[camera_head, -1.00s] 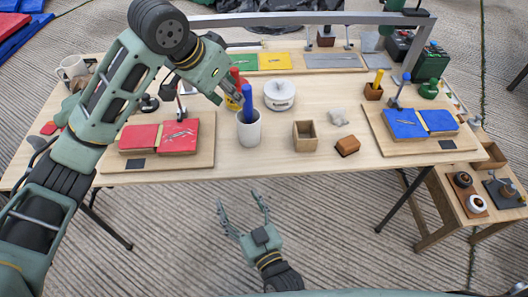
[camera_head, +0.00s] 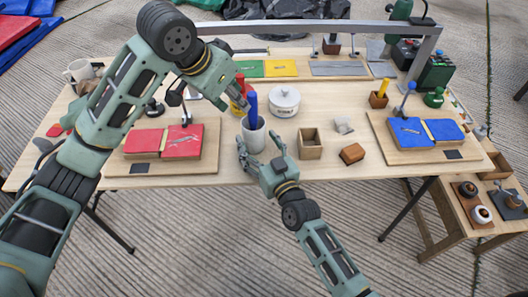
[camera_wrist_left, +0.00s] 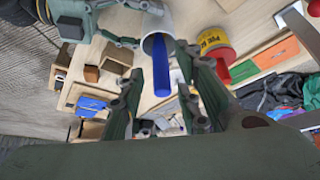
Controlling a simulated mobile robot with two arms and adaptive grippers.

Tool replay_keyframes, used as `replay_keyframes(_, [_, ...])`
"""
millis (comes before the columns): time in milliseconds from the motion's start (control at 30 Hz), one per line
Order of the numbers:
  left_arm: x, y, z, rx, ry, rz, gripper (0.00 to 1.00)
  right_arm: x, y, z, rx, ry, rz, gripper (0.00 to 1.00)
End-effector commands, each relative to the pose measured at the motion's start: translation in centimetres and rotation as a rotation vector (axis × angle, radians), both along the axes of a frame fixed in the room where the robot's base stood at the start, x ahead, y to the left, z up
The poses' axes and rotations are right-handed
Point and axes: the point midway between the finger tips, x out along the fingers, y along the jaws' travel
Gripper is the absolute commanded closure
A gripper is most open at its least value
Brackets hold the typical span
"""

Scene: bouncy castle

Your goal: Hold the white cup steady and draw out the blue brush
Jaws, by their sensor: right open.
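The white cup (camera_head: 251,141) stands upright near the table's front edge. The blue brush (camera_head: 253,108) stands in it, with its handle above the rim. In the left wrist view the cup (camera_wrist_left: 157,19) and the brush (camera_wrist_left: 160,68) show from above. My left gripper (camera_wrist_left: 163,85) is open, with the brush handle between its spread fingers, apart from them. In the head view it shows just left of the handle. My right gripper (camera_head: 258,143) is open at the cup's front, with a finger on either side of it; I cannot tell whether they touch it.
A yellow and red pot (camera_head: 238,98) stands behind the cup, and a white lidded pot (camera_head: 284,101) behind right. A wooden box (camera_head: 310,145) and brown block (camera_head: 352,154) lie to the right. Red pads (camera_head: 163,143) lie left. A grey frame (camera_head: 310,25) spans the back.

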Motion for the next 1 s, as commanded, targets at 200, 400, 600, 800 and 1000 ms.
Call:
replay_keyframes(200, [0.0,0.0,0.0,0.0,0.0,0.0,0.69,1.22,0.57,0.02,0.001,0.0,0.0,0.3])
replay_keyframes(400, [-0.01,0.0,0.01,0.0,0.0,0.0,0.69,1.25,0.58,0.0,0.001,0.0,0.0,0.3])
replay_keyframes(600, [0.0,0.0,0.01,0.0,0.0,0.0,0.69,1.24,0.56,0.0,0.001,0.0,0.0,0.44])
replay_keyframes(800, [-0.01,0.0,0.01,0.0,0.0,0.0,0.69,1.24,0.54,0.0,0.0,0.0,0.0,0.62])
replay_keyframes(1000, [0.0,0.0,0.0,0.0,0.0,0.0,0.69,1.23,0.53,-0.01,0.0,0.0,0.0,0.79])
